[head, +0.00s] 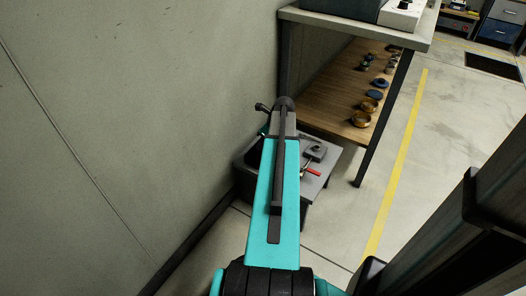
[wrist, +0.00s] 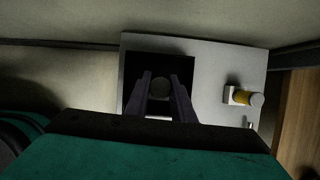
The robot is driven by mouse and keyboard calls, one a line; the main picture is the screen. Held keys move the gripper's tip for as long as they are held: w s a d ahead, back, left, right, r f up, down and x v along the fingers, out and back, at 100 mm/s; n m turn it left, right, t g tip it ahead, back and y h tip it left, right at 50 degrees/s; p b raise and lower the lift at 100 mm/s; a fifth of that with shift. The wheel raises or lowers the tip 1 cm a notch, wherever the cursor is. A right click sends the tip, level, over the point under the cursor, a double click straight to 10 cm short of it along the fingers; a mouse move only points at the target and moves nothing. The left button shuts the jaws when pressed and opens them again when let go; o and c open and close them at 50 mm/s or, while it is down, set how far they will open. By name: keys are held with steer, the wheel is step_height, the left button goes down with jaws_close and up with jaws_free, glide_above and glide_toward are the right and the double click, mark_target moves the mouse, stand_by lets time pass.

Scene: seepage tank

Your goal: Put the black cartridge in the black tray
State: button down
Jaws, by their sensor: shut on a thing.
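My gripper (wrist: 160,88) is shut on a dark cartridge, whose round greyish end (wrist: 160,82) shows between the two fingers in the wrist view. The black tray looks like a dark square area (wrist: 134,66) on a grey top, directly behind the fingers and cartridge in that view. The cartridge appears within its outline; I cannot tell its height above the tray floor. In the head view my teal arm hides the fingers and cartridge, and part of the dark tray (head: 251,160) shows left of the arm.
In the head view a red-handled item (head: 312,172) lies there. A wall is close on the left. A bench (head: 345,24) with a wooden shelf (head: 340,100) stands behind right.

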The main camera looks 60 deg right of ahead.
steer(key=shift+f+b, duration=0.65)
steer(key=shift+f, duration=1.45)
steer(key=shift+f, duration=0.15)
steer(key=c, duration=1.5)
jaws_free()
steer(key=p+v, duration=0.3)
steer(key=v, duration=0.9)
steer(key=shift+p, duration=0.3)
steer(key=shift+s, duration=0.1)
